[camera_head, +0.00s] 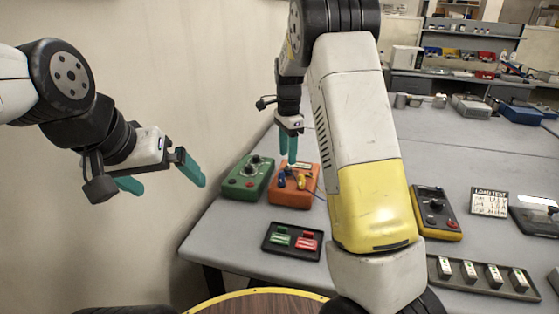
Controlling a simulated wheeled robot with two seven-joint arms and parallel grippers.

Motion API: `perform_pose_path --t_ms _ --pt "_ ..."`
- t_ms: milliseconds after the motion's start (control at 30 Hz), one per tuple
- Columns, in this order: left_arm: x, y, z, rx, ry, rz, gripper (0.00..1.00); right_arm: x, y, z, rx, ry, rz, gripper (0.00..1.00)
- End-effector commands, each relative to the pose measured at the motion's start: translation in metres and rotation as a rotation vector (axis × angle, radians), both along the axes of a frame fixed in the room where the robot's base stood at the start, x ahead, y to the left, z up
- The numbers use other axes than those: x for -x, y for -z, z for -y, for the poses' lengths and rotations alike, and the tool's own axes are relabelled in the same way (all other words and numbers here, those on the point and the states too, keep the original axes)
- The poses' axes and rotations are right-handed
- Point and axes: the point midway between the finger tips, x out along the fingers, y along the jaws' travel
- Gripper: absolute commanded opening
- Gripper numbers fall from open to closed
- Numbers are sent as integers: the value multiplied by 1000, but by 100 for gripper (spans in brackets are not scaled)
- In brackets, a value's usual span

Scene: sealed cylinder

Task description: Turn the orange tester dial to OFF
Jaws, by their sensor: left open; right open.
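The orange tester (290,198) is a box on the grey table, next to a green box (242,186) on its left. Yellow, blue and red parts show on its top. I cannot make out its dial or the dial's setting, as the top is small and partly behind my gripper's fingers. My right gripper (288,152) points down, above the back of the orange tester, with teal fingers open a narrow gap; I cannot tell whether it touches anything. My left gripper (161,184) is open and empty at the left, in front of the wall, away from the table.
A black tray (270,250) with green and red pieces lies in front of the tester. A yellow-edged dark meter (435,214), a LOAD TEST sign (489,202) and a grey strip with several modules (478,275) stand to the right. My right arm hides the table's middle.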

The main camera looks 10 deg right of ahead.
Motion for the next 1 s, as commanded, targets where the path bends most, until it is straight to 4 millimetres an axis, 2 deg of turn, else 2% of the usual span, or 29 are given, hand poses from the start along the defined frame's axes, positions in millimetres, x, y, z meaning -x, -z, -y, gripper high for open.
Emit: perform_pose_path --t_ms 100,300,667,900,1000 --pt "0 0 0 0 0 0 100 1 21 0 0 -1 -3 47" --pt "0 0 0 0 0 0 100 0 45 0 0 -2 -1 47" --pt "0 0 0 0 0 0 100 0 50 0 0 -2 1 47" --pt "0 0 0 0 0 0 100 0 50 0 0 -2 1 0" --pt "0 0 0 0 0 0 100 0 50 0 0 -2 1 0"
